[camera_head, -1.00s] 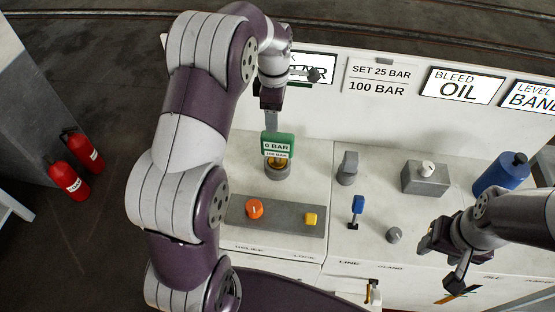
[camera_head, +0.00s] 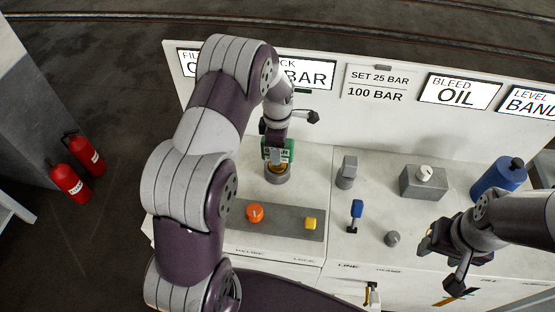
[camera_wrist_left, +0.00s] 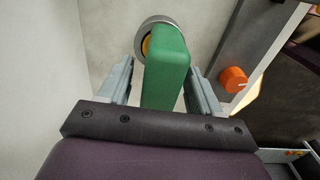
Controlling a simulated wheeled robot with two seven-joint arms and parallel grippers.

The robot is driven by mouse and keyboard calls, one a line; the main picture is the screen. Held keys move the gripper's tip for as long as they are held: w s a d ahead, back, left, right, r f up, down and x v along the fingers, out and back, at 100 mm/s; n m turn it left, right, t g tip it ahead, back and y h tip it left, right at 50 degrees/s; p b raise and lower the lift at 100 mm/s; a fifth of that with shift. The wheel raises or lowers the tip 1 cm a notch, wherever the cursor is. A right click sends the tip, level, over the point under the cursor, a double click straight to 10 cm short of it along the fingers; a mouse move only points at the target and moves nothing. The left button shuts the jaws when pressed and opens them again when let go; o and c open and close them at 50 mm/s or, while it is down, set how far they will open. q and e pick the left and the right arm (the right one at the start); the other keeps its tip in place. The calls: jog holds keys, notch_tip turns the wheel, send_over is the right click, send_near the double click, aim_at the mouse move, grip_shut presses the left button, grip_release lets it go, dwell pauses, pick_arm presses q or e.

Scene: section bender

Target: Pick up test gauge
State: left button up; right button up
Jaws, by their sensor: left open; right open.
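The test gauge (camera_head: 286,156) is a green block with a white label, standing on a round grey fitting (camera_head: 277,175) with a brass-coloured part on the white bench. In the left wrist view the green gauge (camera_wrist_left: 168,68) stands between the two fingers of my left gripper (camera_wrist_left: 160,85). The fingers are open, with a visible gap on each side of it. In the head view my left gripper (camera_head: 274,140) comes down from above and partly covers the gauge. My right gripper (camera_head: 443,262) is open and empty above the bench's front right.
A grey plate (camera_head: 290,222) with an orange knob (camera_head: 255,213) and a yellow knob (camera_head: 310,224) lies in front of the gauge. A blue-handled lever (camera_head: 357,209), a grey box (camera_head: 424,182) and a blue bottle (camera_head: 497,178) stand to the right. A sign panel (camera_head: 340,120) rises behind.

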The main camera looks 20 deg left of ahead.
pick_arm(q)
jog(key=shift+f, duration=0.25)
grip_shut()
jog(key=shift+r, duration=0.1)
dwell(0.3)
